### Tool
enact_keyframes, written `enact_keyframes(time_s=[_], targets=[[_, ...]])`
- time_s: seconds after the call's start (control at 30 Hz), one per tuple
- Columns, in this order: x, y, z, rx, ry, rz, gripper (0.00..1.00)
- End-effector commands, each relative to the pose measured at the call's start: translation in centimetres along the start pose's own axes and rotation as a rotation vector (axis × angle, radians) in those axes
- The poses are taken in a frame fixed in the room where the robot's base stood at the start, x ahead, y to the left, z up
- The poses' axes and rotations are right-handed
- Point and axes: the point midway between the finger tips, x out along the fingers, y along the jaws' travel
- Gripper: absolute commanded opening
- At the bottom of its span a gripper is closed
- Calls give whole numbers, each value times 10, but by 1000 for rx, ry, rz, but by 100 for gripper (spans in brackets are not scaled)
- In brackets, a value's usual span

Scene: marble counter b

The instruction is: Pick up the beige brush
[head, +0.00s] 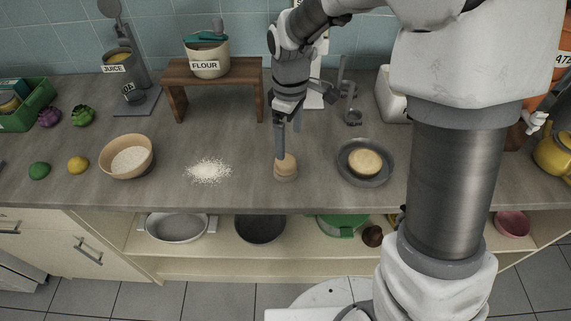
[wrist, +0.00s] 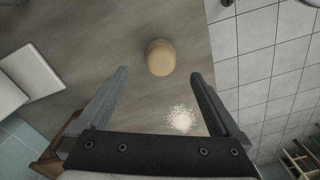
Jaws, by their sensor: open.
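The beige brush (head: 287,168) stands on the grey counter near its front edge, with a rounded tan top and a paler lower part. In the wrist view the brush (wrist: 160,58) shows as a tan round shape just beyond the fingertips, roughly centred between them. My gripper (head: 288,144) is open and empty, above the brush, with one finger overlapping the brush's upper left edge in the head view. The wrist view shows both fingers of my gripper (wrist: 159,74) spread wide. I cannot tell the exact height gap.
A white powder pile (head: 209,171) lies left of the brush, and a wooden bowl (head: 146,169) farther left. A grey plate (head: 350,180) with a round tan item (head: 365,162) is to the right. A wooden stand (head: 178,101) holds a flour pot (head: 207,62) behind.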

Motion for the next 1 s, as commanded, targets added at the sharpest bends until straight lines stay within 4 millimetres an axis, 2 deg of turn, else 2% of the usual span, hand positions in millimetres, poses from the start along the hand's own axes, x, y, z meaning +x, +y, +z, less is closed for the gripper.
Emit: enact_keyframes(time_s=[0.03,0.1,0.37,0.7,1.0], targets=[[12,-1,0,0,-3,-3,100],[23,0,0,1,-2,-2,100],[42,0,-1,1,-1,0,100],[86,-2,-8,2,-1,0,100],[90,-2,-9,2,0,1,98]])
